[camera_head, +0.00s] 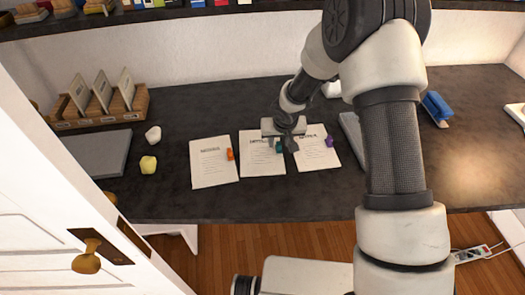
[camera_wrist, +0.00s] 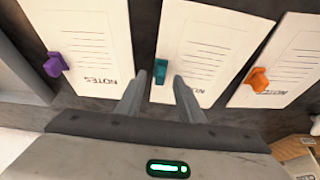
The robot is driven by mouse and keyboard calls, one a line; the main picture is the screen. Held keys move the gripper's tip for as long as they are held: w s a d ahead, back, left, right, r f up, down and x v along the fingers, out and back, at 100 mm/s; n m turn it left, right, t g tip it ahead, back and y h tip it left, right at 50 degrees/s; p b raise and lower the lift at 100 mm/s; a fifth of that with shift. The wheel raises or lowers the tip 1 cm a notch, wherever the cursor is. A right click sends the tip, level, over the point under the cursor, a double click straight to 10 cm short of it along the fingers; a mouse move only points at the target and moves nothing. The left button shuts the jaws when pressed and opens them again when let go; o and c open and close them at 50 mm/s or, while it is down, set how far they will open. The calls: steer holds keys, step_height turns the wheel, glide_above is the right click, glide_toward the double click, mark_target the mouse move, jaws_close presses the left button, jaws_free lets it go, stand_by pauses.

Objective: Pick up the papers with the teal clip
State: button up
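Three sets of white papers lie side by side on the dark desk. The papers with the teal clip (camera_head: 262,162) are in the middle in the head view. Their teal clip (camera_wrist: 161,71) shows between my fingertips in the wrist view. The papers with the orange clip (camera_head: 213,165) lie to the left, and the papers with the purple clip (camera_head: 317,152) lie to the right. My gripper (camera_head: 283,145) is over the middle papers near the teal clip. In the wrist view its two fingers (camera_wrist: 157,95) are apart, with nothing held between them. Contact with the clip cannot be told.
The dark desk (camera_head: 170,195) has a wooden rack (camera_head: 140,103) and a grey laptop-like slab (camera_head: 98,153) at left. A white lump (camera_head: 153,136) and a yellow lump (camera_head: 148,165) sit nearby. A blue brush-like object (camera_head: 437,105) lies at right. The front desk strip is clear.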

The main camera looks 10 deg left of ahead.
steer(key=shift+f, duration=0.2)
jaws_close()
steer(key=shift+w+r, duration=0.1)
step_height(320, 180, up, 10)
steer(key=p, duration=0.1)
stand_by(0.4)
